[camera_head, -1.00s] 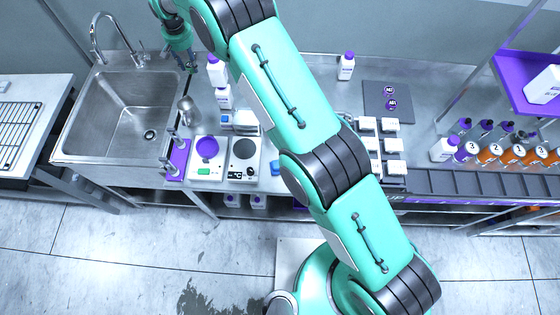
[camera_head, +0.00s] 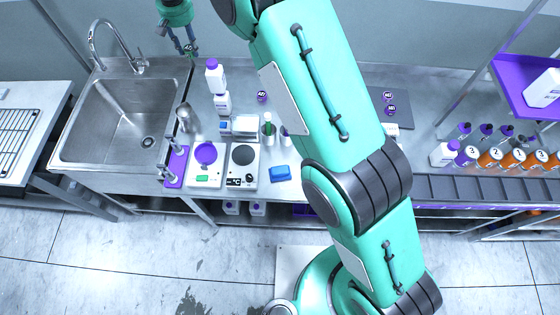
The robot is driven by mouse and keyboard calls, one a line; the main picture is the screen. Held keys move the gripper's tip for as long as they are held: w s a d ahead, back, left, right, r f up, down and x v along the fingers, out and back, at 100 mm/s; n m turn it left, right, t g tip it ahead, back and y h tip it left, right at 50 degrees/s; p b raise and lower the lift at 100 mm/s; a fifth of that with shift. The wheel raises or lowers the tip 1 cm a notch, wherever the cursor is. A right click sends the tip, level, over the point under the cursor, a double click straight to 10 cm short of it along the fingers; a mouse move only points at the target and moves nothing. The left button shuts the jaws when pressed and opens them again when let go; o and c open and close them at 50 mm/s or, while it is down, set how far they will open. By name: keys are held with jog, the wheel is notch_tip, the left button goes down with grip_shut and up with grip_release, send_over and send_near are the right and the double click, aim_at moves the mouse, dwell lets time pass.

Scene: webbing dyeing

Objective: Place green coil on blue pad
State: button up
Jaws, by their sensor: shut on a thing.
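My gripper (camera_head: 187,47) is at the top left, raised above the back of the counter near the sink's right side. Its fingers are shut on a small dark green thing, which looks like the green coil (camera_head: 190,49); it is small and partly covered by the fingers. The blue pad (camera_head: 280,172) lies flat at the counter's front edge, right of the black-topped hotplate and left of my arm. Nothing shows on it. My gripper is well behind and to the left of the pad.
A steel sink (camera_head: 115,120) is at the left. A white scale with a purple dish (camera_head: 206,153) and a hotplate (camera_head: 243,157) stand left of the pad. White bottles (camera_head: 215,75), a metal jug (camera_head: 188,118) and a green-filled tube (camera_head: 268,127) stand behind. Numbered bottles (camera_head: 497,155) line the right.

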jog(key=s+d+r+b, duration=0.2)
jog(key=s+d+r, duration=0.3)
jog(key=s+d, duration=0.5)
jog(key=s+d+f+n+b, duration=0.2)
jog(key=s+d+b, duration=0.1)
jog(key=s+d, duration=1.85)
jog(key=s+d+f+n+b, duration=0.1)
jog(key=s+d+f, duration=0.25)
jog(key=s, duration=0.35)
jog(key=s+d+f+b, duration=0.1)
jog(key=s+d+f, duration=0.2)
jog(key=s+d, duration=0.25)
notch_tip(320, 180, down, 19)
jog(key=shift+s+a+r, duration=0.2)
jog(key=shift+s, duration=0.25)
jog(key=shift+w, duration=0.1)
send_over(281, 170)
jog(key=shift+a+f, duration=0.1)
jog(key=shift+f, duration=0.65)
